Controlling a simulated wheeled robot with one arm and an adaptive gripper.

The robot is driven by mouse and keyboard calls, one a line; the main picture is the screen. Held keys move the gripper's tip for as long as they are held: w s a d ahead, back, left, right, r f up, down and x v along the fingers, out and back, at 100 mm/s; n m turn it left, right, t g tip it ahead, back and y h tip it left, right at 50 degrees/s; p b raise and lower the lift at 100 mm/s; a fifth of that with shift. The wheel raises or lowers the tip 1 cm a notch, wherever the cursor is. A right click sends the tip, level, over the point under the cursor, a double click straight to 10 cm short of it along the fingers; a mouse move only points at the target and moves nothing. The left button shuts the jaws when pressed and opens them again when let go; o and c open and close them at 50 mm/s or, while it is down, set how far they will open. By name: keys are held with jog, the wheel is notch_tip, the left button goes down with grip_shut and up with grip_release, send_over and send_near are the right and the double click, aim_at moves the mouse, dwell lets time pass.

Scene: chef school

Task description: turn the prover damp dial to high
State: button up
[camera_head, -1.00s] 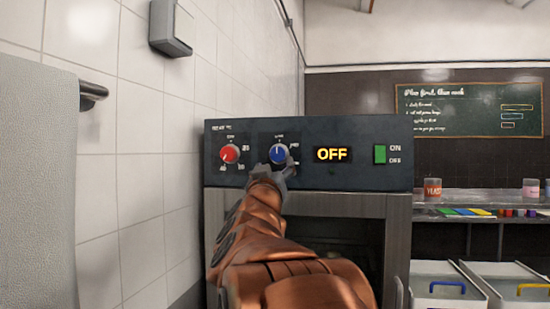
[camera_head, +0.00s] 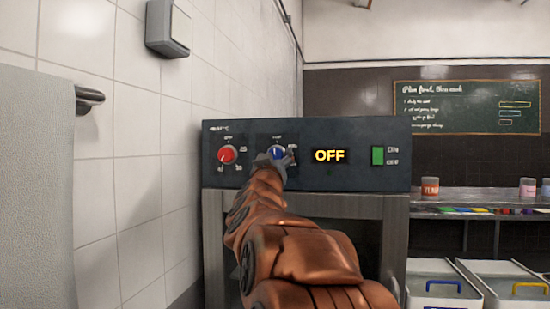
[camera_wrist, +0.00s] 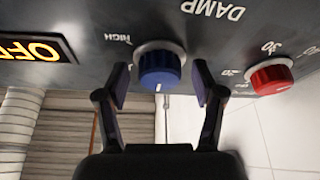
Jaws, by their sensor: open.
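The prover's blue damp dial (camera_head: 277,153) is on the dark control panel (camera_head: 350,174), partly hidden by my gripper (camera_head: 270,161). In the wrist view, which is upside down, the dial (camera_wrist: 160,68) sits between the two open fingers of my gripper (camera_wrist: 160,85). A narrow gap shows on each side of the dial. Its white mark points toward the bottom of that view, and up in the head view. The word HIGH (camera_wrist: 118,38) is to the left of the dial in the wrist view. The display (camera_head: 329,156) reads OFF.
A red dial (camera_head: 227,155) is left of the blue one, close to my gripper's outer side. A green switch (camera_head: 377,156) is at the panel's right. A tiled wall and a hanging cloth (camera_head: 35,190) are at left. Shelves and bins stand at right.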

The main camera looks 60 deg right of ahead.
jog(key=shift+c, duration=0.3)
jog(key=c, duration=1.1)
jog(key=shift+r+m, duration=0.1)
jog(key=shift+m, duration=0.2)
jog(key=shift+a+r+m+g+h+p, duration=0.1)
jog(key=shift+m+g+h+p, duration=0.2)
jog(key=shift+m+g+p, duration=0.6)
jog(key=shift+w+r+m+g+y+p, duration=0.1)
jog(key=shift+m+g+y+p, duration=0.85)
jog(key=shift+m, duration=3.5)
jog(key=shift+w+f+m+g+y+b, duration=0.1)
jog(key=shift+m+g+y, duration=0.4)
jog(key=shift+m+g, duration=2.55)
jog(key=shift+w+r+m+t+y+p, duration=0.1)
jog(key=shift+m+y+p, duration=0.55)
jog(key=shift+m, duration=5.15)
jog(key=shift+s, duration=0.1)
